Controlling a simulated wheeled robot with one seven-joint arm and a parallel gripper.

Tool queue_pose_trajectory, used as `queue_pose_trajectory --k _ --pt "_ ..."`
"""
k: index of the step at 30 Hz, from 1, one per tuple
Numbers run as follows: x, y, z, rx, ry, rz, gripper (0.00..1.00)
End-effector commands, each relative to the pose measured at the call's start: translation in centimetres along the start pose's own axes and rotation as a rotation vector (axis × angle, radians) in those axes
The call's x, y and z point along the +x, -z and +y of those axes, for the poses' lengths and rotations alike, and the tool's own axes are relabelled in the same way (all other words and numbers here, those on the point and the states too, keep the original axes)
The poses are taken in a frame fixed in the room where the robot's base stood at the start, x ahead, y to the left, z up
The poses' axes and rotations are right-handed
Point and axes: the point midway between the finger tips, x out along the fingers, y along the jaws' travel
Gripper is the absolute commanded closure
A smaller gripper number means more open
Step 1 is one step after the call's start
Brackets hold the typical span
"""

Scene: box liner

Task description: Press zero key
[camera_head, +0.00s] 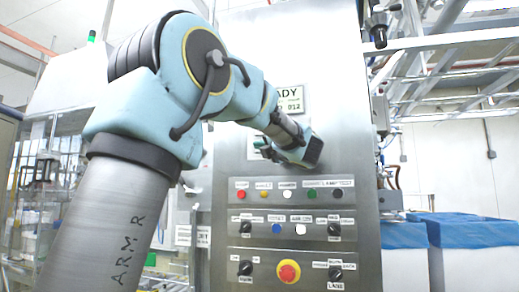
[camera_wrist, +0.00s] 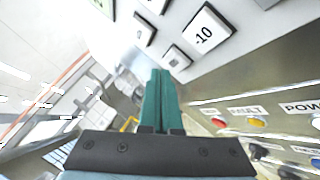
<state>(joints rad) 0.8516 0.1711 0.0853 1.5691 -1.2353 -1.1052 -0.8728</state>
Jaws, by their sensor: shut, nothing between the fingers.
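My gripper (camera_head: 312,152) is in front of the upper steel panel in the head view, and hides part of it. In the wrist view its teal fingers (camera_wrist: 161,74) are shut together and empty. Beyond the fingertips is a pale key area with several white, dark-edged keys. One larger key reads "-10" (camera_wrist: 206,31), up and right of the fingertips. A small key (camera_wrist: 176,58) lies just beyond the tips, and another key (camera_wrist: 144,30) is farther up and left. Their labels are too small to read, so I cannot tell which is zero. Contact with a key cannot be told.
Below the gripper, the panel has a row with a red button (camera_head: 242,195) and a yellow one (camera_wrist: 256,123). Lower are a blue button (camera_head: 277,229), black knobs (camera_head: 246,268) and a red emergency stop (camera_head: 289,271). Blue-topped boxes (camera_head: 470,233) stand at right.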

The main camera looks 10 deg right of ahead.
Motion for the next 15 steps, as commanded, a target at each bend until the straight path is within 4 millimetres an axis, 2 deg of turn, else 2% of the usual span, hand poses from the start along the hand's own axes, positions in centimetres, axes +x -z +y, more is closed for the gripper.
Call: queue_pose_trajectory --k 15 --pt "0.54 -0.39 -0.41 0.000 0.000 0.000 1.00"
